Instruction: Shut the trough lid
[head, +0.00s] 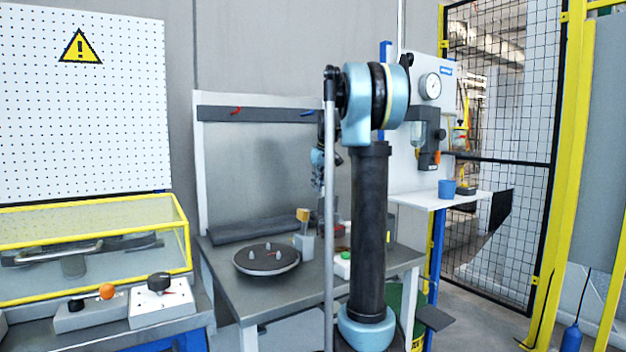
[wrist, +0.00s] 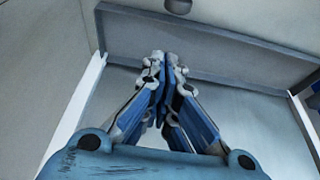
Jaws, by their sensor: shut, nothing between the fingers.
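In the head view my gripper is partly hidden behind my arm, above the middle table and well right of the cover. The cover is not in the wrist view.
An orange-knobbed box (head: 90,308) and a white box with a black knob (head: 160,298) stand before the cover. The middle table holds a dark round plate (head: 266,260) with small pegs. A grey strip (head: 260,114) crosses its backboard. A blue cup (head: 446,188) stands on the right shelf.

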